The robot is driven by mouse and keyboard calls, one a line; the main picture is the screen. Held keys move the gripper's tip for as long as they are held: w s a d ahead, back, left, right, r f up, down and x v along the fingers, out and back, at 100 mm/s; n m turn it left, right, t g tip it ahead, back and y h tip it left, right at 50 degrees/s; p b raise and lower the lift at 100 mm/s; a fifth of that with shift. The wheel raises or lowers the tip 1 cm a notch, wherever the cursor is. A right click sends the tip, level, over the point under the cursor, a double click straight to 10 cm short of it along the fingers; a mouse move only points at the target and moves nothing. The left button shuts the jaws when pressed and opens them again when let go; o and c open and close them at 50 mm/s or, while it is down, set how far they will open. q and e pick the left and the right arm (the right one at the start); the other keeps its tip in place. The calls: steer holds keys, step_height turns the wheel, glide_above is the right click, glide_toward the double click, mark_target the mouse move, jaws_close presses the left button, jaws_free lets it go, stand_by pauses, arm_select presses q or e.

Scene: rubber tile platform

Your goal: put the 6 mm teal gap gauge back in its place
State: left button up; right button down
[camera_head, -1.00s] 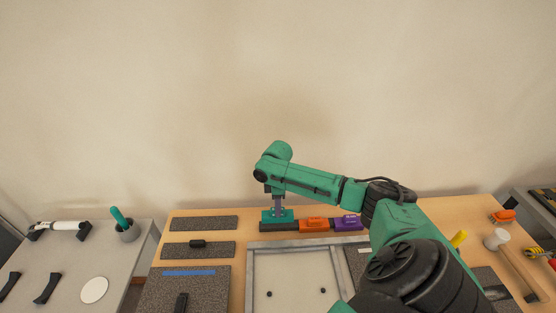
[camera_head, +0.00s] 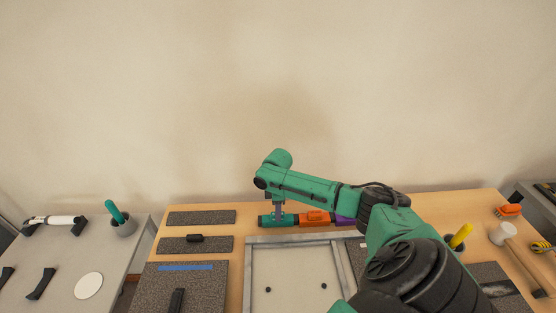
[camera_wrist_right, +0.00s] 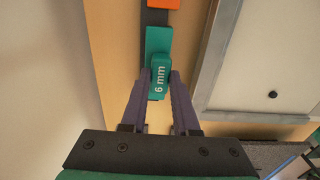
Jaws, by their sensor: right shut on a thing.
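The teal gap gauge (camera_head: 278,220), marked 6 mm, is between the fingers of my right gripper (camera_head: 278,210). It also shows in the right wrist view (camera_wrist_right: 159,44), with its grip block between the two fingertips (camera_wrist_right: 160,78). It sits low at the left end of the dark gauge rack (camera_wrist_right: 154,17), in line with the orange gauge (camera_head: 314,218). The purple gauge (camera_head: 345,220) is to the right, partly behind my right arm. I cannot tell whether the teal gauge is fully seated. My left gripper is out of view.
A metal-framed tray (camera_head: 248,270) lies just in front of the rack. Grey foam pads (camera_head: 201,217) lie to the left. A yellow-handled tool (camera_head: 461,236), a mallet (camera_head: 502,234) and an orange brush (camera_head: 508,210) are on the right.

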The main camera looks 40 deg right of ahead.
steer(key=shift+f, duration=0.2)
steer(key=c, duration=0.6)
jaws_free()
step_height(320, 180, up, 14)
steer(key=shift+r+b, duration=0.25)
steer(key=shift+b, duration=0.7)
